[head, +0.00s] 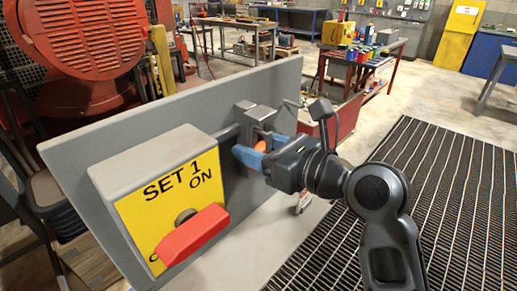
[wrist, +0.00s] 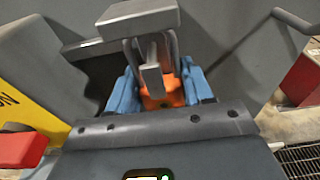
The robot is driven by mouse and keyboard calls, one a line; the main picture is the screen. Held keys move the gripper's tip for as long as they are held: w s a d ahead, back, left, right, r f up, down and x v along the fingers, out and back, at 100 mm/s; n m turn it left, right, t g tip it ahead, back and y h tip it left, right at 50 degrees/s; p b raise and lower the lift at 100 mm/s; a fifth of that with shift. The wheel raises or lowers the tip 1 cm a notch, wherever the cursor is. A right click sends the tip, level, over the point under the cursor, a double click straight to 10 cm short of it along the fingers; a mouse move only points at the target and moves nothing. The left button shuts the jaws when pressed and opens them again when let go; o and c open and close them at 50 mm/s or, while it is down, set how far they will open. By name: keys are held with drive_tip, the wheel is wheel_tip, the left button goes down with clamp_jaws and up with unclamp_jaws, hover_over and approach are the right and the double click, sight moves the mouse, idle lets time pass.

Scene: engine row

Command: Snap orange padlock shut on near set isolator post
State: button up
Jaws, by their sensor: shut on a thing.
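My gripper (head: 256,149) has blue fingers and is shut on the orange padlock (head: 261,145), in front of the grey panel. In the wrist view the padlock (wrist: 168,98) sits between the two blue fingers (wrist: 162,84). Its grey shackle (wrist: 172,52) stands up from the body towards the grey isolator post (wrist: 138,17), which has a block-like head and a tab hanging down in front. The shackle legs show on both sides of this tab. I cannot tell whether the shackle is closed. In the head view the post (head: 257,110) is just above my fingers.
A grey box with a yellow "SET 1 ON" face (head: 180,195) and a red handle (head: 190,236) is left of my gripper on the grey panel (head: 85,175). A thin grey rod (wrist: 240,40) lies to the right of the post. Floor grating (head: 440,190) is at right.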

drive_tip(key=shift+r, duration=1)
drive_tip(key=shift+f, duration=0.25)
drive_tip(key=shift+f, duration=0.25)
drive_tip(key=o, duration=1.2)
drive_tip(key=shift+b+v, duration=0.5)
drive_tip(key=shift+v, duration=3.4)
